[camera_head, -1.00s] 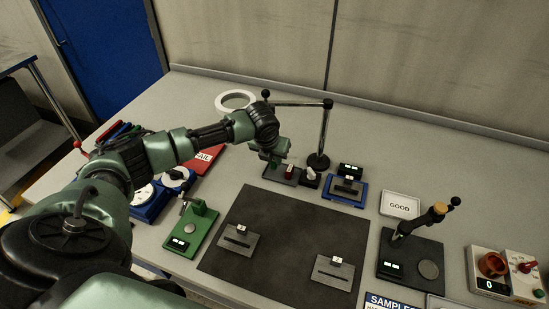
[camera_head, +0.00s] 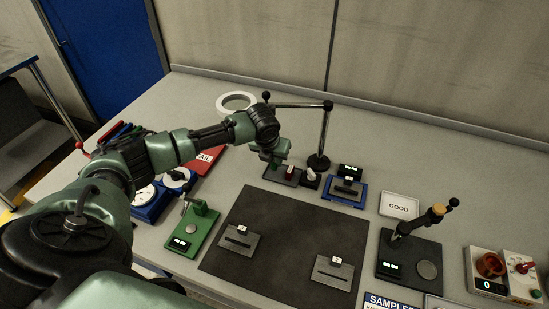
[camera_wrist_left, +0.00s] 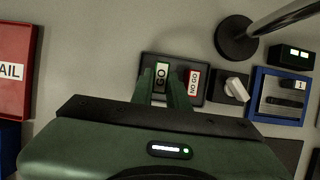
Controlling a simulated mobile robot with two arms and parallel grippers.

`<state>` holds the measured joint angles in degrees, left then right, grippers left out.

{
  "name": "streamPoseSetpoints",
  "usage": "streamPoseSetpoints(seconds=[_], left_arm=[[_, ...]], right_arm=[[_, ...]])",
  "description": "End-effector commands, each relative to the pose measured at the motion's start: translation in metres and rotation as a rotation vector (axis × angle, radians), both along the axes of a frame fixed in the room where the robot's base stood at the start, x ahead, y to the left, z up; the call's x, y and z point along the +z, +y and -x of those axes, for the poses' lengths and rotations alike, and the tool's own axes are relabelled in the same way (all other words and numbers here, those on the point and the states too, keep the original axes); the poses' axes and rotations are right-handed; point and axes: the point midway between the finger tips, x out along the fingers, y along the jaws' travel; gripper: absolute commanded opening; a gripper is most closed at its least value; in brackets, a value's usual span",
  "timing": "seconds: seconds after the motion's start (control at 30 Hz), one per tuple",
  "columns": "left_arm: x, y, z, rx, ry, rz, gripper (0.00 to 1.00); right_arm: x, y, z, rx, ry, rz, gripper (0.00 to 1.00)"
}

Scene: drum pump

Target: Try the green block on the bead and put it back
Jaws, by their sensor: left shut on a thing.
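The green block (camera_wrist_left: 161,76), marked GO, stands upright in the dark holder (camera_head: 281,177), beside the red NO GO block (camera_wrist_left: 192,82). My left gripper (camera_wrist_left: 162,84) is shut on the green block, with a finger on each side of it. In the head view my left gripper (camera_head: 272,162) is over the holder's left end and hides part of the block. Metal plates with dark raised strips that look like beads lie on the dark mat, one at left (camera_head: 239,243) and one at right (camera_head: 333,272). A similar plate (camera_head: 347,187) sits in the blue fixture. My right gripper is not in view.
A black stand with a metal post (camera_head: 322,140) rises just behind the holder. A small block with a white knob (camera_head: 310,176) is right of it. The red FAIL tray (camera_head: 205,158) lies to the left. The dark mat (camera_head: 285,225) has free room between the plates.

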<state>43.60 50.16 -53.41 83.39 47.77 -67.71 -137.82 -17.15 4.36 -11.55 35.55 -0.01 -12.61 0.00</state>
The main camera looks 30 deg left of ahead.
Motion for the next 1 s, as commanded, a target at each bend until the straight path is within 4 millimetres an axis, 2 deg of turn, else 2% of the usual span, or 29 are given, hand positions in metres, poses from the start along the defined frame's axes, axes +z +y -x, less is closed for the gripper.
streamPoseSetpoints(seconds=[1.0], left_arm=[[-0.011, 0.0, 0.0, 0.0, 0.0, 0.0, 0.0]], right_arm=[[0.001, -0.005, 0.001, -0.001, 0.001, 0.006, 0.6]])
